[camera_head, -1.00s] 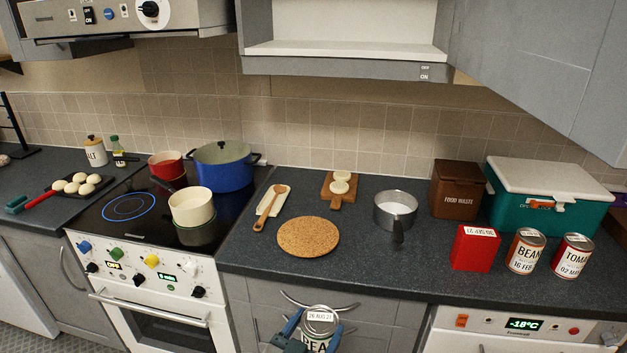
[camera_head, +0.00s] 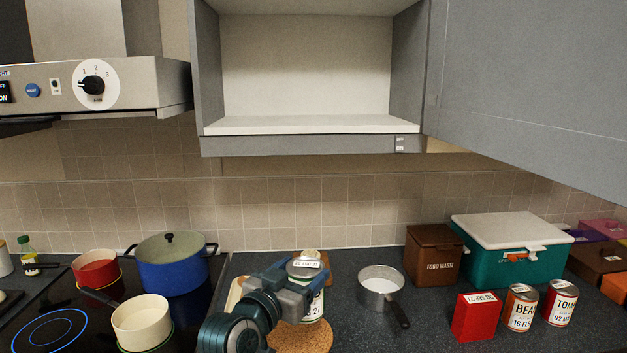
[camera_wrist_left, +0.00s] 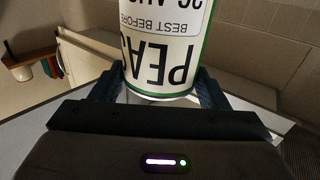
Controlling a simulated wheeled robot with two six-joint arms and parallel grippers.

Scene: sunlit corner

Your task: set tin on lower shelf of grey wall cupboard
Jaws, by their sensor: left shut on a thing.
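A tin of peas with a white and green label (camera_wrist_left: 160,50) is between the fingers of my left gripper (camera_wrist_left: 158,88) in the left wrist view. In the head view the left gripper (camera_head: 300,286) is shut on this tin (camera_head: 314,306), in front of the worktop and overlapping the cork mat. The tin's lid faces up, and the gripper hides part of its side. The grey wall cupboard (camera_head: 207,70) is above and behind it, open at the front. Its white lower shelf (camera_head: 310,125) is bare and higher in view than the tin. My right gripper is out of view.
A grey cupboard door (camera_head: 530,90) stands at the right of the opening. The cooker hood (camera_head: 130,85) is at the left. Below are a blue pot (camera_head: 172,272), a saucepan (camera_head: 380,287), a brown food waste box (camera_head: 432,255) and a teal box (camera_head: 515,265).

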